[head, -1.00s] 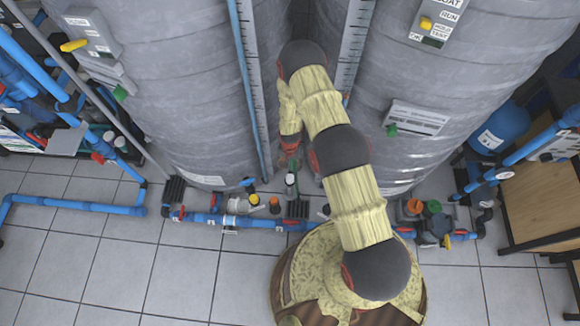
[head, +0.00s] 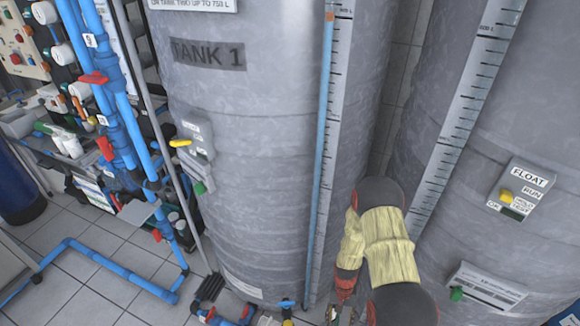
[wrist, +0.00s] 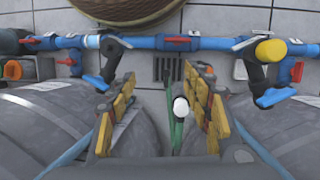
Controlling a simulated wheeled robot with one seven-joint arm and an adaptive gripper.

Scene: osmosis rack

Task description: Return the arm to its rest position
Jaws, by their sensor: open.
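My arm (head: 388,245) shows in the head view at the lower right of centre, in front of the gap between two grey tanks. It is bent, with its end pointing down. My gripper (head: 342,300) is partly cut off at the bottom edge there. In the wrist view, my gripper (wrist: 160,82) has its two yellow-padded fingers wide apart. A white-capped part (wrist: 181,108) with green below it shows between the fingers, nearer the right one. I cannot tell its distance from them. Nothing is seen held.
Tank 1 (head: 250,150) stands left of my arm and a second tank (head: 500,110) stands right. A blue floor pipe (wrist: 215,43) with valves crosses the wrist view near a floor drain (wrist: 168,68). Blue pipework (head: 120,120) stands at the left. Tiled floor (head: 60,260) is open at lower left.

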